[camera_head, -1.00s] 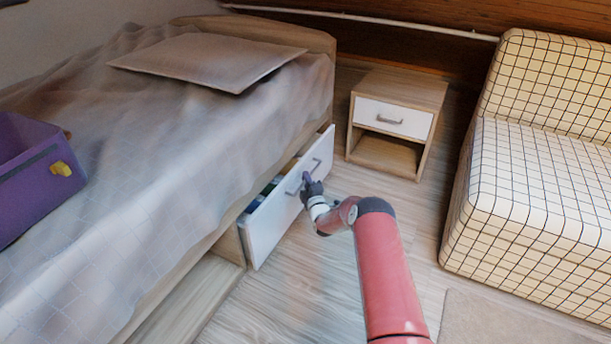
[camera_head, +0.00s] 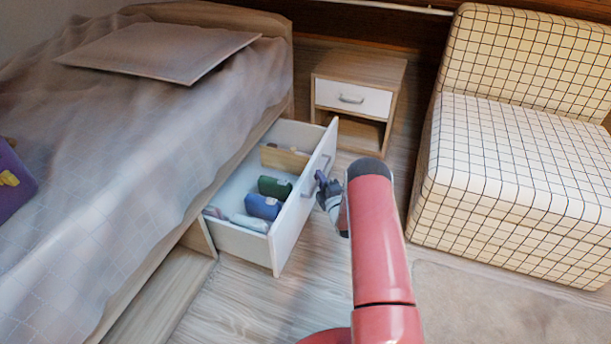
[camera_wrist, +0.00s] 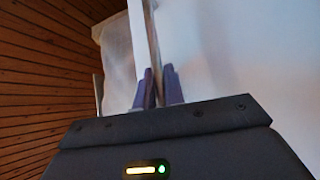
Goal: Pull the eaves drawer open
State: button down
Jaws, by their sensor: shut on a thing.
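The eaves drawer (camera_head: 302,202) under the bed (camera_head: 150,160) stands well out from the bed's side, with its white front towards the right. Inside it are a green item (camera_head: 274,187), a blue item (camera_head: 263,206), a tan divider or box (camera_head: 285,158) and pale folded things (camera_head: 250,223). My gripper (camera_head: 322,184) is at the drawer's front and shut on its handle (camera_head: 309,189). In the wrist view the two purple-grey fingers (camera_wrist: 159,88) close around a thin upright bar, beside a white surface.
A nightstand (camera_head: 318,93) with a small white drawer stands behind the eaves drawer. A checked armchair (camera_head: 520,160) is at the right. Bare wood floor lies in front, with a rug (camera_head: 480,305) at the lower right.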

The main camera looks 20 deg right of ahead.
jog(key=s+d+b, duration=0.1)
jog(key=s+d, duration=0.4)
jog(key=d, duration=0.2)
jog(key=shift+s+d, duration=0.3)
jog(key=shift+s, duration=0.05)
jog(key=shift+f, duration=0.1)
jog(key=c, duration=1.8)
grip_release()
jog(key=shift+o, duration=0.2)
jog(key=v, duration=0.8)
jog(key=shift+p, duration=0.3)
